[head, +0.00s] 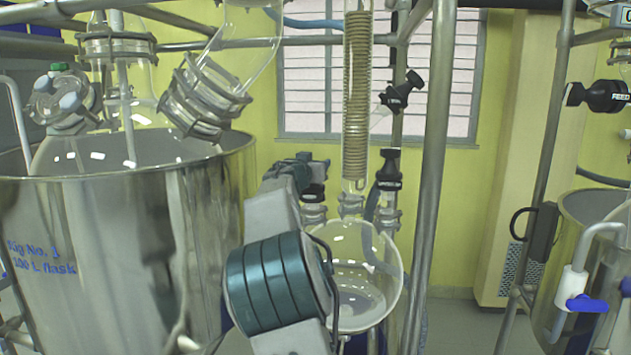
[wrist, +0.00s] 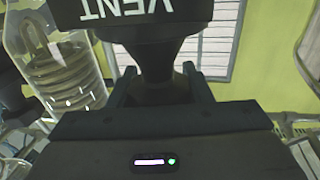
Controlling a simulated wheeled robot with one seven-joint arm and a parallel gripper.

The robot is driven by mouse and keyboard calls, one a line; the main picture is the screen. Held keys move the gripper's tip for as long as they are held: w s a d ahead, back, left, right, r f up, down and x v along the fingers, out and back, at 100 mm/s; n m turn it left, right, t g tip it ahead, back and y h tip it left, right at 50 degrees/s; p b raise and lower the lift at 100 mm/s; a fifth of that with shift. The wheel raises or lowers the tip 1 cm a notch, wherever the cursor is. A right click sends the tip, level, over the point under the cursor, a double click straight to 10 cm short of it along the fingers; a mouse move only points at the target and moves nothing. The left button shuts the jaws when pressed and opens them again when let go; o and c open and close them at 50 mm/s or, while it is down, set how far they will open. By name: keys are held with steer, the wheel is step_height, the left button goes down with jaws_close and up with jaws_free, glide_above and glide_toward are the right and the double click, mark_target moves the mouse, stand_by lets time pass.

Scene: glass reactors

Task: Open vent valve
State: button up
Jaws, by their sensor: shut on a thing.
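The vent valve (wrist: 140,35) has a black knob marked "VENT" in white, upside down in the wrist view, with a narrower black neck below it. My gripper (wrist: 162,88) has a finger on each side of this neck and is shut on it. In the head view my gripper (head: 303,170) is just left of the glass column, above the round flask. It hides most of the valve there, and I cannot tell how far the valve is turned.
A coiled glass condenser (head: 357,95) and a round glass flask (head: 365,280) stand close to my arm. A large steel vessel (head: 110,240) fills the left. Steel frame poles (head: 432,180) stand to the right. Other black valves (head: 402,92) are close by.

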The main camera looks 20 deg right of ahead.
steer(key=shift+f+n+t+y+b, duration=0.2)
steer(key=shift+n+t+y+b, duration=0.8)
steer(key=shift+b, duration=0.55)
steer(key=shift+w+a+r+n+t+y+b, duration=0.1)
steer(key=shift+a+n+t+y+b, duration=0.15)
steer(key=shift+y, duration=0.3)
steer(key=shift+w+n+t+y+b, duration=0.1)
steer(key=shift+n+t+y+b, duration=0.1)
steer(key=shift+n+y, duration=0.25)
steer(key=shift+r+n+t+y+p, duration=0.3)
steer(key=shift+n+t+y+p, duration=0.4)
steer(key=shift+y, duration=0.7)
steer(key=n+y+p, duration=0.1)
steer(key=p, duration=0.1)
steer(key=n+y+p, duration=0.1)
steer(key=y+p, duration=0.1)
steer(key=n+y+p, duration=0.1)
steer(key=shift+a+t+y+p, duration=0.25)
steer(key=shift+t+y+p, duration=0.05)
steer(key=shift+t+p, duration=0.1)
steer(key=shift+a+n+y+p, duration=0.1)
steer(key=shift+n+y+p, duration=0.5)
steer(key=shift+y+p, duration=0.35)
steer(key=shift+a+f+p, duration=0.1)
steer(key=shift+f+p, duration=0.15)
steer(key=shift+p, duration=0.2)
steer(key=o, duration=1)
